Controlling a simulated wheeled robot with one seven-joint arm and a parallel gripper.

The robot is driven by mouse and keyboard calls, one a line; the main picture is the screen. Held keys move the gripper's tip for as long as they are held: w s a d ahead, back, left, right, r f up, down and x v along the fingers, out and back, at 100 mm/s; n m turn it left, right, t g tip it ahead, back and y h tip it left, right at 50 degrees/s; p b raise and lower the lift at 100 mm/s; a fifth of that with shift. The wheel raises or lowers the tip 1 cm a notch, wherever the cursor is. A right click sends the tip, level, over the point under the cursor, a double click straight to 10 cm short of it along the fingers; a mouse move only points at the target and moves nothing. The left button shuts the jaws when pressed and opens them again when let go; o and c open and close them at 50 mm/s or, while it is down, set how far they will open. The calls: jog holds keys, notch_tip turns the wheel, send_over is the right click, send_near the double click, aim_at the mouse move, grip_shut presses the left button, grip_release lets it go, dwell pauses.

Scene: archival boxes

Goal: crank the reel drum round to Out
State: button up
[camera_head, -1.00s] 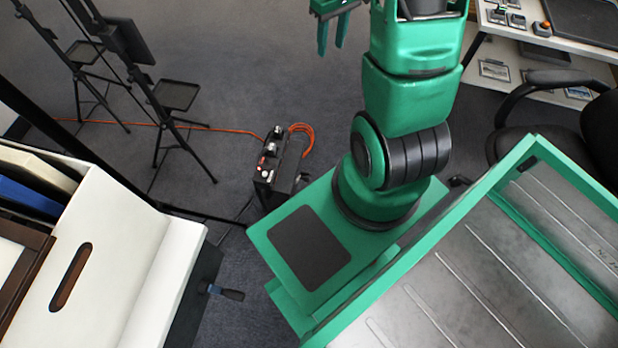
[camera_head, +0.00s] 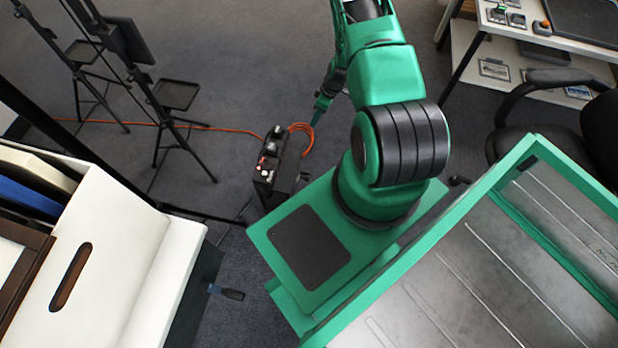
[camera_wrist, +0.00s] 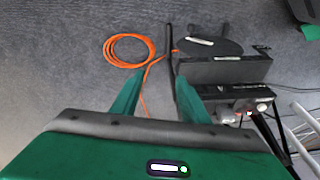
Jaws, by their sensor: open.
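A black box-shaped unit (camera_head: 265,175) with a white-marked top stands on the floor in the head view, beside a coil of orange cable (camera_head: 304,128). In the wrist view, a dark rounded part with a pale label (camera_wrist: 205,46) lies beyond a black box (camera_wrist: 225,70); I cannot tell for sure whether it is the reel drum. No Out mark is readable. My gripper (camera_head: 318,112) points down near the orange coil in the head view. In the wrist view my gripper (camera_wrist: 160,95) is open, with a dark bar (camera_wrist: 169,50) showing beyond and between its fingers.
A dark lever (camera_head: 227,292) sticks out beside the white box (camera_head: 110,250) at left. Tripod stands (camera_head: 175,95) stand at upper left. A desk (camera_head: 565,35) and black chair (camera_head: 540,95) are at right. An orange cable (camera_head: 180,125) runs along the floor.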

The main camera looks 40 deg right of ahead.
jog(key=s+a+f, duration=0.2)
jog(key=s+f, duration=0.2)
jog(key=f, duration=0.3)
jog(key=s+a+f+n+t+y, duration=0.1)
jog(key=s+a+f, duration=0.2)
jog(key=f, duration=0.4)
jog(key=s+a+f, duration=0.2)
jog(key=s+f, duration=0.2)
jog(key=f, duration=0.3)
jog(key=x, duration=1.1)
jog(key=shift+w, duration=0.3)
jog(key=shift+r, duration=0.1)
jog(key=shift+c, duration=0.2)
grip_shut()
